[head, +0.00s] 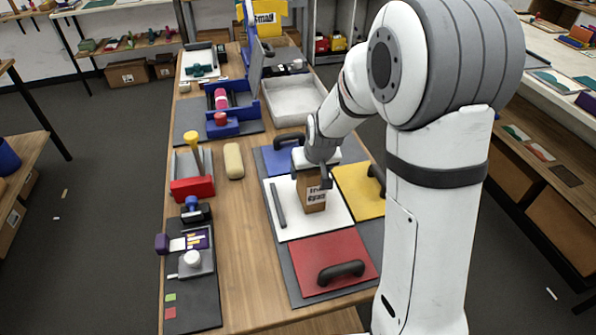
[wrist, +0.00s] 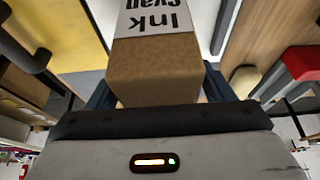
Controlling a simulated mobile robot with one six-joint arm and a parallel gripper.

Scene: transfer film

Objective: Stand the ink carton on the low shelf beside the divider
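The ink carton (head: 311,190) is a small brown box with a white label, over the white panel on the table. In the wrist view the carton (wrist: 158,75) is close up, its label reading "Ink Cyan". My gripper (head: 322,180) points down over it. In the wrist view the dark fingers of my gripper (wrist: 160,92) lie along both sides of the carton, with no clear gap. Whether its base touches the panel cannot be told. I cannot clearly pick out the low shelf or its divider.
The white panel (head: 330,222) has a dark handle bar. Around it lie blue, yellow (head: 360,190) and red (head: 315,262) panels with dark handles. A grey tray (head: 296,98) is behind. A red-fronted tool (head: 192,188) and a beige block (head: 233,160) stand left. Bare wood (head: 240,230) is clear between.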

